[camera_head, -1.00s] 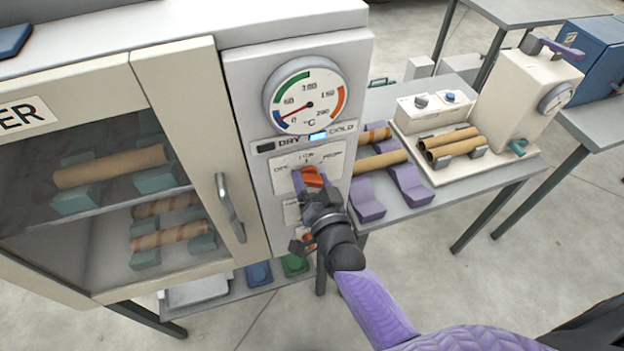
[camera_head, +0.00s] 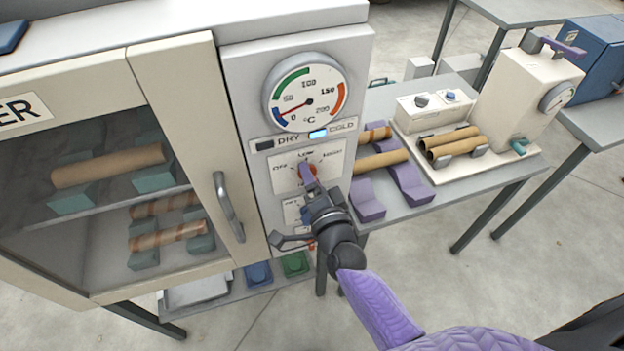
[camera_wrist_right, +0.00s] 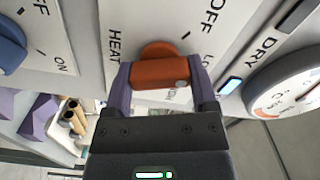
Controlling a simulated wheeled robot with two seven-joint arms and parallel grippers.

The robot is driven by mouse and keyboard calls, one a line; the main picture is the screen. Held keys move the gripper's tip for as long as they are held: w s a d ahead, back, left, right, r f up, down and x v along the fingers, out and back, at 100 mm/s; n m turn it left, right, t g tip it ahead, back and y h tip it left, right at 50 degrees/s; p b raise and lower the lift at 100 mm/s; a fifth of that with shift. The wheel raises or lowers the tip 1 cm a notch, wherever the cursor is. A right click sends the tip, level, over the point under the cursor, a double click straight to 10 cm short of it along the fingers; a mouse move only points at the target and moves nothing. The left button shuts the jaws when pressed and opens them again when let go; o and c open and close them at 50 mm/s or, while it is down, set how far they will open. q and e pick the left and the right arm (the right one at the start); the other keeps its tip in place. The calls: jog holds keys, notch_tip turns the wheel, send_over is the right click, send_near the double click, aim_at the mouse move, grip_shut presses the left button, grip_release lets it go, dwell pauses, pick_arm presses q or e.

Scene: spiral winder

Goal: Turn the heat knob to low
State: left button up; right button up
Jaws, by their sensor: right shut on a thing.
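The orange heat knob (camera_head: 303,169) is on the white dial plate of the cabinet's front panel, with OFF at its left, LOW above it and another label at its right. My left gripper is out of view.
A round temperature gauge (camera_head: 306,91) and a DRY/COLD indicator (camera_head: 318,134) are above the knob. The cabinet door handle (camera_head: 229,207) juts out to the left. A table (camera_head: 440,196) with tubes on purple supports stands close at the right.

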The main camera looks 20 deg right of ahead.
jog(key=shift+f+m+b, duration=0.1)
jog(key=shift+m+b, duration=0.3)
jog(key=shift+m, duration=1.5)
jog(key=o, duration=1.2)
jog(key=shift+c, duration=0.2)
jog(key=shift+s, duration=0.1)
jog(key=s, duration=0.9)
jog(key=shift+s+d, duration=0.2)
jog(key=shift+s, duration=0.2)
